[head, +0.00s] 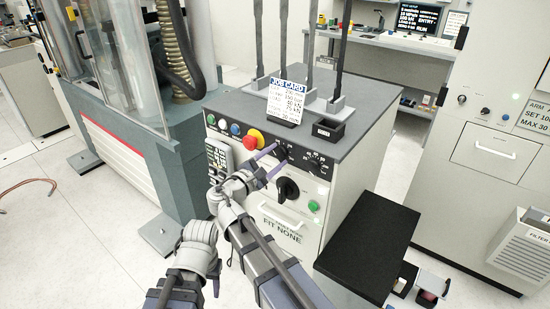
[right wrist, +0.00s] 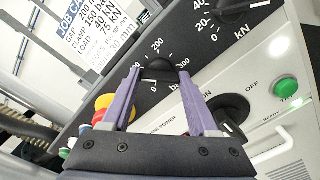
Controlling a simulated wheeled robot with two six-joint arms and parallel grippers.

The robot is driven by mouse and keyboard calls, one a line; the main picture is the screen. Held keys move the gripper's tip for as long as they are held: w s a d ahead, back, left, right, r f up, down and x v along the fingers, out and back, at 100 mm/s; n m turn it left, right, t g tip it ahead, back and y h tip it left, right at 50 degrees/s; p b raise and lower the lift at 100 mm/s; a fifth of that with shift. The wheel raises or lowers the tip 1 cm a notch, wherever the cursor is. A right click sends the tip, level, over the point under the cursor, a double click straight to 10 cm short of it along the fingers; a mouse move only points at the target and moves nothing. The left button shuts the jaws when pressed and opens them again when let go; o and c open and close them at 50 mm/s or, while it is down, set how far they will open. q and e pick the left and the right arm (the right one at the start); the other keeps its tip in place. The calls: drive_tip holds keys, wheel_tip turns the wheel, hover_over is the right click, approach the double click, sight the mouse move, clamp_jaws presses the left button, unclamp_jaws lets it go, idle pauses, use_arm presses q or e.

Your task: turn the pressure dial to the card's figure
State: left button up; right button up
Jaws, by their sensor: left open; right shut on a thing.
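The pressure dial is a black knob with a bar scale on the cabinet's front, seen in the head view (head: 281,153) and right wrist view (right wrist: 158,67). My right gripper (head: 269,160) has its purple fingers on either side of the knob, shut on it; they also show in the right wrist view (right wrist: 160,85). The dial's pointer is not readable. The job card (head: 287,101) stands on the cabinet top; its clamp line appears to read 150 bar, also in the right wrist view (right wrist: 90,25). My left gripper (head: 205,240) is low, away from the panel; its fingers are hard to make out.
A kN dial (head: 316,162) is right of the pressure dial. A red emergency button (head: 252,139), a handheld pendant (head: 219,157), a black rotary switch (head: 288,190) and a green button (head: 313,206) are close by. A black-topped bench (head: 370,245) stands at right.

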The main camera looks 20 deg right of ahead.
drive_tip(key=c, duration=0.6)
drive_tip(key=shift+m, duration=0.4)
drive_tip(key=m, duration=0.3)
drive_tip(key=shift+m, duration=2)
drive_tip(key=o, duration=1.4)
drive_tip(key=shift+c, duration=0.2)
drive_tip(key=shift+s, duration=0.1)
